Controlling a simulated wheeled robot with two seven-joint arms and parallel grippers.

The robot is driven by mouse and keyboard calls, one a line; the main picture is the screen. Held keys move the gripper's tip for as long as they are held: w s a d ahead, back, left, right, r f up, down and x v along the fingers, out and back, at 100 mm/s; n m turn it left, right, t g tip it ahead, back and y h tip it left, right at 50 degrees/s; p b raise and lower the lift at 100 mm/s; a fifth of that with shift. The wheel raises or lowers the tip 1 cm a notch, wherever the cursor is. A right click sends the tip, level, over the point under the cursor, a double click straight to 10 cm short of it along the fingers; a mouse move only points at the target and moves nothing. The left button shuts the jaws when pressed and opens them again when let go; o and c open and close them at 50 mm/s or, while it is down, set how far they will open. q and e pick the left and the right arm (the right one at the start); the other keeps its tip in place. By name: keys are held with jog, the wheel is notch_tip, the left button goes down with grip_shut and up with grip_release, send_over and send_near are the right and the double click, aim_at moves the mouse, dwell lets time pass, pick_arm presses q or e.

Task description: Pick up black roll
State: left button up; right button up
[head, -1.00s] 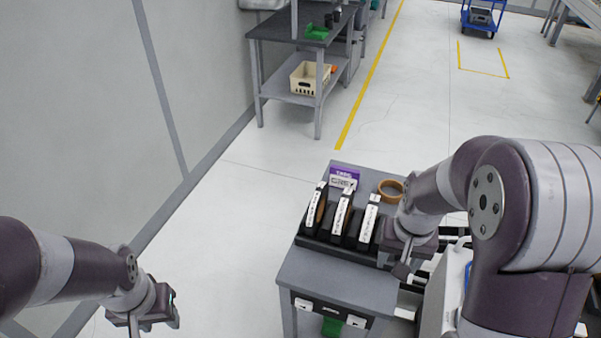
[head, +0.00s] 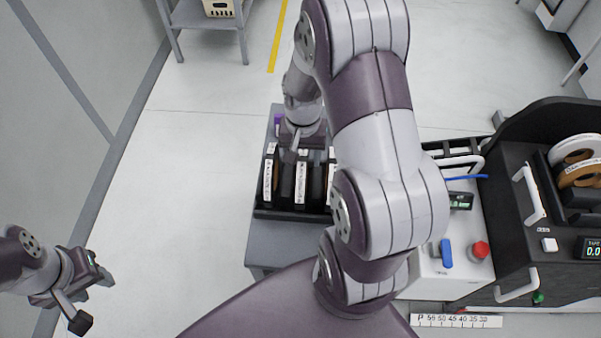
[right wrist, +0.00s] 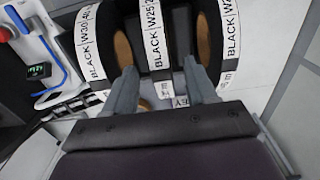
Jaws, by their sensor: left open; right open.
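Three black rolls with white label strips stand upright side by side in a dark rack (head: 272,213) on a small grey stand. In the head view they are the left roll (head: 268,182), the middle roll (head: 301,185) and the right roll (head: 331,172), which is partly hidden by my right arm. The right wrist view shows labels reading BLACK W30 (right wrist: 92,48), BLACK W25 (right wrist: 154,32) and a partly cut-off BLACK W2 (right wrist: 228,30). My right gripper (right wrist: 160,88) is open, its fingertips near the lower end of the W25 roll, one to each side. My left gripper (head: 92,295) is open, over the floor at left.
Right of the stand is a machine (head: 540,220) with a red button (head: 480,250), a blue lever (head: 446,253) and white handles. A grey shelf (head: 205,15) stands at the back left. The floor left of the stand is clear.

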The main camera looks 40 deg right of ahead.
notch_tip(320, 180, down, 4)
jog(key=shift+w+d+f, duration=0.1)
jog(key=shift+w+f, duration=0.05)
jog(key=shift+f, duration=0.05)
grip_shut()
